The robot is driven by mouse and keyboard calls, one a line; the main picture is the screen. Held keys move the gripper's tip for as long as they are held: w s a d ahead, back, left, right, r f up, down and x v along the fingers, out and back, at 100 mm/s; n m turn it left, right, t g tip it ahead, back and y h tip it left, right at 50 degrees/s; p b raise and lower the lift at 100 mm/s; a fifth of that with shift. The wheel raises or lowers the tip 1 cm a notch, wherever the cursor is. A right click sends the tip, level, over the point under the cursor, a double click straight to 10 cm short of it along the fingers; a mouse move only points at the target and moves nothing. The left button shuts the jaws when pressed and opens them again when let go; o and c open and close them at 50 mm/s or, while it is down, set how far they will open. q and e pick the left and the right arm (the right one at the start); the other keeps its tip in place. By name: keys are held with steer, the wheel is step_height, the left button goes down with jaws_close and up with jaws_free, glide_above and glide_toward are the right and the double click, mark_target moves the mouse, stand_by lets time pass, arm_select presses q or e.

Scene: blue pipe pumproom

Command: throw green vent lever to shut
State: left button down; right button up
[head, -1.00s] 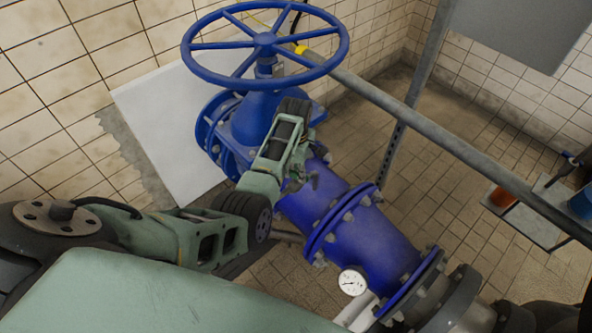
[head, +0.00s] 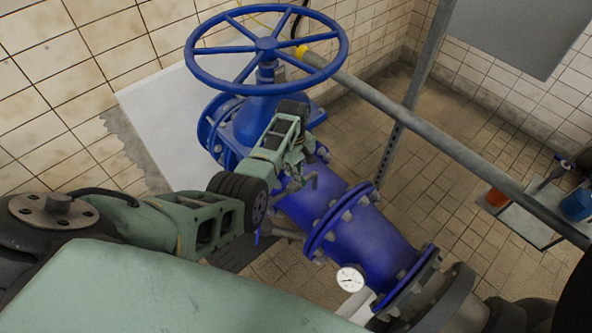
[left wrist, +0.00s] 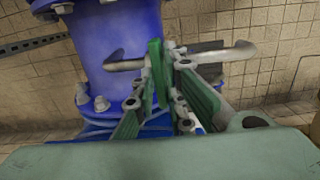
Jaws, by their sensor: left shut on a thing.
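The green vent lever (left wrist: 155,66) shows in the left wrist view as a bright green upright bar by a grey bent vent pipe (left wrist: 232,52), in front of the blue pipe. My left gripper (left wrist: 168,85) is closed around the lever, with its green-padded fingers on either side. In the head view my left gripper (head: 298,163) is at the near side of the blue valve body and hides the lever. My right gripper is not in view.
A large blue handwheel (head: 266,44) stands above the gripper. The blue flanged pipe (head: 350,225) runs to the lower right, with a round gauge (head: 350,279) below it. A grey rail (head: 430,140) crosses at the right. Open tiled floor lies beyond.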

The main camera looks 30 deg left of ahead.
arm_select(q)
steer(key=c, duration=1.8)
jaws_free()
steer(key=shift+w+a+r, duration=0.1)
steer(key=shift+r, duration=3.65)
